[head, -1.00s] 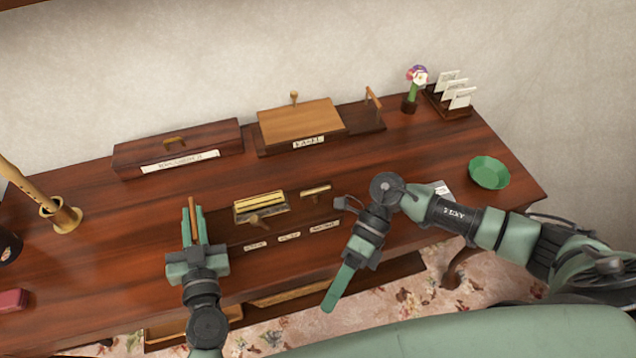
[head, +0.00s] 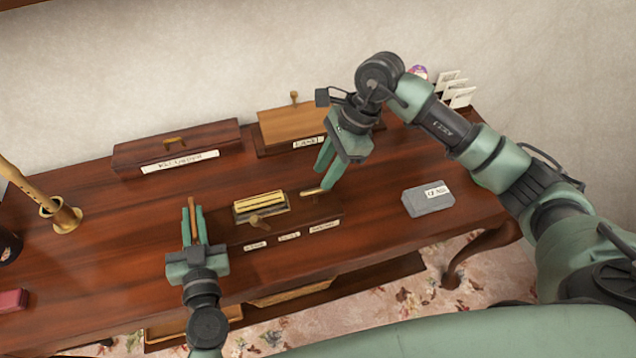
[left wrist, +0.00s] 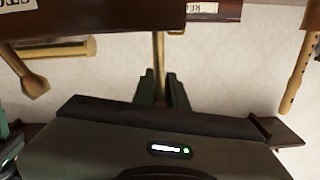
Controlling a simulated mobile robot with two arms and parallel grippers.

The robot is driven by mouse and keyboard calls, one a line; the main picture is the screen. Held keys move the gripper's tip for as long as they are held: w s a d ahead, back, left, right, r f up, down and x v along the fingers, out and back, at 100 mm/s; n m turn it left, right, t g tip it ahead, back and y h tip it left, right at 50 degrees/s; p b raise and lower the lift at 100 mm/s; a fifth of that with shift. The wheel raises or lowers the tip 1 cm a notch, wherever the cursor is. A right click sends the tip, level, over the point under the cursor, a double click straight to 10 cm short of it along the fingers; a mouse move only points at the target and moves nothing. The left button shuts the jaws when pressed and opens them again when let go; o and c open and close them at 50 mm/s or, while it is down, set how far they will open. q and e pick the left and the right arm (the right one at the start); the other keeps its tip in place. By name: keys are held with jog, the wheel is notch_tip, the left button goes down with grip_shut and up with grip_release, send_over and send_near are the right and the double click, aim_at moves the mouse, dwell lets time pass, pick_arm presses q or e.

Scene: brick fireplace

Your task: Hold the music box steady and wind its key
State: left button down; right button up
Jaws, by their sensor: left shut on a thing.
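A small gold-topped box (head: 261,207), which looks like the music box, sits in a dark wooden holder with three labels (head: 290,236) on its front. A gold cylinder and a flared brass piece (left wrist: 34,84) show at upper left in the left wrist view. The rod also shows in the left wrist view (left wrist: 159,65). My right gripper (head: 322,180) points down over a brass piece (head: 312,193) at the holder's right; contact is unclear.
A labelled long box (head: 177,149) and a tan-lidded box (head: 288,122) stand at the back. A grey labelled box (head: 428,200) lies at right. A brass holder with a wooden flute-like stick (head: 62,217) stands at left. The desk's left front is mostly clear.

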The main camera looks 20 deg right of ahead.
aim_at(316, 189)
jog(key=x, duration=0.5)
grip_shut()
